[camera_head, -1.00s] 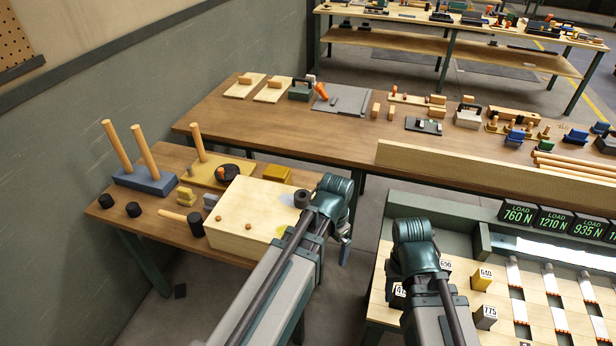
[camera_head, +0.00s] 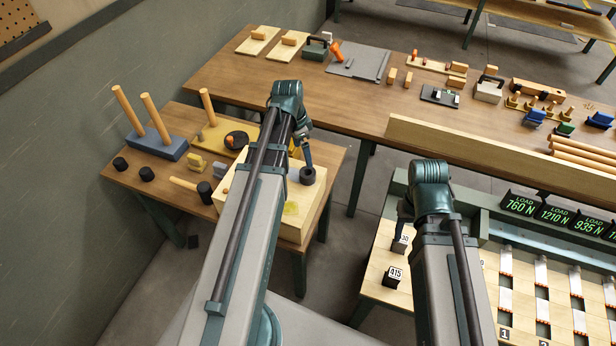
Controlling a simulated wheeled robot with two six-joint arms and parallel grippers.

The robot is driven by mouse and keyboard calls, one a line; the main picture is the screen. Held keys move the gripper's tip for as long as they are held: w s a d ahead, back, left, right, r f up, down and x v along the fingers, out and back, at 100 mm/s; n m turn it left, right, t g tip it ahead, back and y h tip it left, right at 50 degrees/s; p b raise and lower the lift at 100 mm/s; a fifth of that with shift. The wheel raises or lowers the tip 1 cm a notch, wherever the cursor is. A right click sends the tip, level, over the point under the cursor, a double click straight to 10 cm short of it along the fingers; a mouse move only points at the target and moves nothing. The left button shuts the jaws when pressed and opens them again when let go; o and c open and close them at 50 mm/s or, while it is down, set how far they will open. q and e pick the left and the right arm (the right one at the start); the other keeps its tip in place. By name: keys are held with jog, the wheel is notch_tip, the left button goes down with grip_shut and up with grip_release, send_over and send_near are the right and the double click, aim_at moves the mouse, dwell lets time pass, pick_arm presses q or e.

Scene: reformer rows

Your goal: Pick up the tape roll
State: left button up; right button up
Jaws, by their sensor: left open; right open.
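A small dark grey roll (camera_head: 307,176), which looks like the tape roll, stands on top of a pale wooden box (camera_head: 288,226) on the left side table. My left gripper (camera_head: 308,162) points down just above and beside the roll, its jaws open. I cannot tell whether it touches the roll. My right gripper (camera_head: 403,216) is low beside its arm, above the pale bench at right, partly hidden by the arm. It is away from the roll.
A yellow board (camera_head: 213,134) with a black round item (camera_head: 236,139), a blue base (camera_head: 160,148) with wooden pegs and black knobs crowd the side table (camera_head: 140,188). A long brown table (camera_head: 330,99) stands behind. Load displays (camera_head: 553,213) stand on the right bench.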

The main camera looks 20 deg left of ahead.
pick_arm(q)
jog(key=b, duration=0.6)
send_over(308, 173)
jog(key=s, duration=0.2)
notch_tip(308, 173, down, 7)
jog(key=shift+f, duration=0.1)
jog(key=f+b, duration=0.5)
jog(key=shift+w+d+f, duration=0.1)
jog(key=shift+w+d, duration=0.15)
jog(key=shift+w, duration=0.05)
jog(key=c, duration=1.4)
jog(key=shift+r, duration=0.2)
